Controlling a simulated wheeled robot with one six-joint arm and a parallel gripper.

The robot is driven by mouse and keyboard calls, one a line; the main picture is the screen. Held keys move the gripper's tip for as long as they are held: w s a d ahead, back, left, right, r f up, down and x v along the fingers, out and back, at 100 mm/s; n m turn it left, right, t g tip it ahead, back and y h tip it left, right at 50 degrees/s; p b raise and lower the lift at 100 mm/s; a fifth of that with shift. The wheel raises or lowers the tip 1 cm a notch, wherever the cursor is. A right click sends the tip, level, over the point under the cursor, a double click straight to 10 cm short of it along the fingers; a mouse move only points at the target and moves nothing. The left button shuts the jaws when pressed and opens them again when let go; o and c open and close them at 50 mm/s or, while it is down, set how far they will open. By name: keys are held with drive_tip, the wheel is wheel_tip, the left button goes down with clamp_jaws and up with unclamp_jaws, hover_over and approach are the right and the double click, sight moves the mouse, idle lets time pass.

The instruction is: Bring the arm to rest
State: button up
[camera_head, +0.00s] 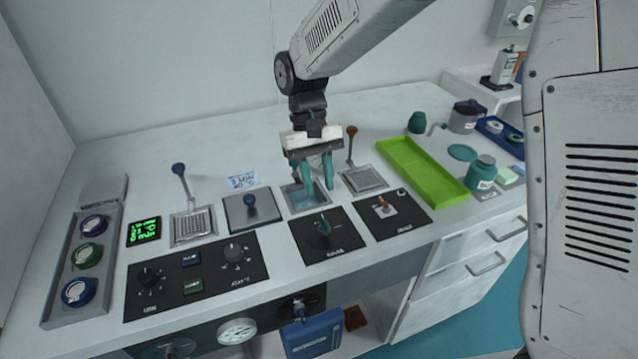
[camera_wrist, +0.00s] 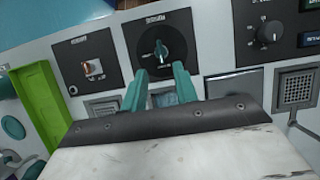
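My arm (camera_head: 335,40) reaches in from the upper right and hangs over the middle of the white bench. My gripper (camera_head: 318,187) points down, with its two teal fingers above or within a small square basin (camera_head: 296,203) of blue-tinted liquid; I cannot tell whether the tips dip in. In the wrist view the gripper (camera_wrist: 160,70) has its fingers apart with nothing between them. The basin (camera_wrist: 164,98) shows in the gap between the fingers. A dial panel (camera_head: 328,236) lies just in front of the basin; it also shows in the wrist view (camera_wrist: 181,30).
A blue-knobbed lid (camera_head: 240,211) is to the left. A green tray (camera_head: 425,172) and a teal jar (camera_head: 481,174) stand farther right. A rack with several reels (camera_head: 88,252) sits far left.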

drive_tip(key=s+d+r+m+t, duration=0.1)
drive_tip(key=s+d+r+t, duration=0.1)
drive_tip(key=s+d+r, duration=0.2)
drive_tip(key=s+d+r+m+t+y, duration=0.1)
drive_tip(key=s+d+r+t, duration=0.1)
drive_tip(key=s+d, duration=0.8)
drive_tip(key=s+d+r+m+t, duration=0.1)
drive_tip(key=s+d+r, duration=0.4)
drive_tip(key=s+d, duration=0.2)
drive_tip(key=shift+s+d+r+t, duration=0.35)
drive_tip(key=shift+s+d+t, duration=0.05)
drive_tip(key=shift+s, duration=0.85)
